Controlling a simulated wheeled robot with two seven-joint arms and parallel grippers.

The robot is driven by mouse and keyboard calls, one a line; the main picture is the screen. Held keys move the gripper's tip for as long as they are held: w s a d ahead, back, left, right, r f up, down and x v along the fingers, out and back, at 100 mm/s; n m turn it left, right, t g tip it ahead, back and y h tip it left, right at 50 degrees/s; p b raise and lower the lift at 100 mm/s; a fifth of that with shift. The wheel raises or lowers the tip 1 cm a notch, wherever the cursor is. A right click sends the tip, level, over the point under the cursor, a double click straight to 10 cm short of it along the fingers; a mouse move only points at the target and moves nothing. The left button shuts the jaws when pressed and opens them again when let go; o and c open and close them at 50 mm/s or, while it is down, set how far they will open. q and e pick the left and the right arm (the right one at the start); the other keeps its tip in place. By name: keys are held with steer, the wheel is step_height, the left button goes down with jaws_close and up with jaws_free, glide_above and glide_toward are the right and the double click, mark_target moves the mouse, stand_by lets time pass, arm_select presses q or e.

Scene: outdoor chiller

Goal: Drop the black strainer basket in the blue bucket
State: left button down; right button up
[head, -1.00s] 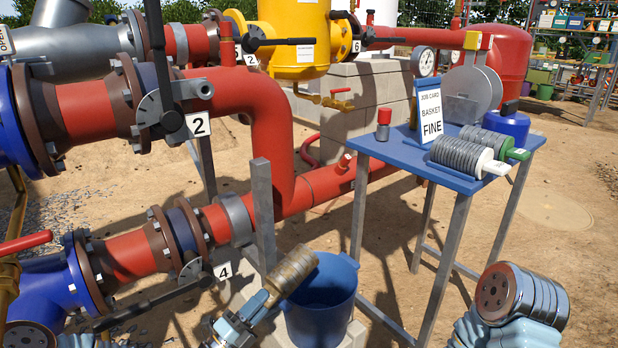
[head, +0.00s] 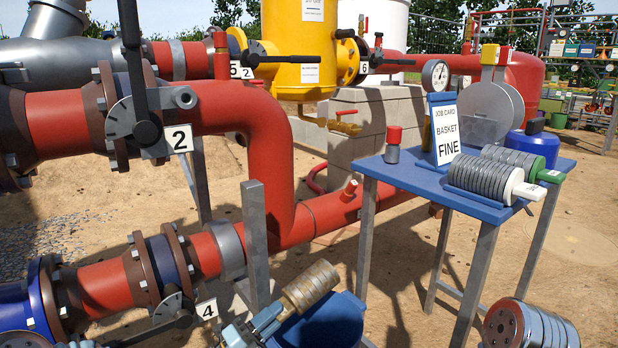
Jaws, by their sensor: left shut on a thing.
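My left gripper (head: 262,324) is shut on a cylindrical strainer basket (head: 310,286) at the bottom centre of the head view. The basket looks tan-brown and mesh-like rather than plainly black. It is tilted, with its far end up and to the right. The blue bucket (head: 338,325) stands on the ground just behind and to the right of the gripper, cut off by the lower edge. The basket overlaps the bucket's upper left in the picture; I cannot tell whether it is over the opening. The bucket's inside is mostly hidden. My right gripper is not in view.
Red pipes (head: 268,150) and a grey post (head: 254,235) stand close behind the gripper.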

arm_select(q)
steer(key=shift+f, duration=0.45)
steer(key=shift+r, duration=0.1)
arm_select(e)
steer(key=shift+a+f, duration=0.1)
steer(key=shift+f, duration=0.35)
arm_select(q)
steer(key=c, duration=0.9)
jaws_free()
steer(key=shift+a, duration=0.1)
steer(key=v, duration=0.7)
steer(key=shift+s+a+p, duration=0.15)
steer(key=shift+p, duration=0.2)
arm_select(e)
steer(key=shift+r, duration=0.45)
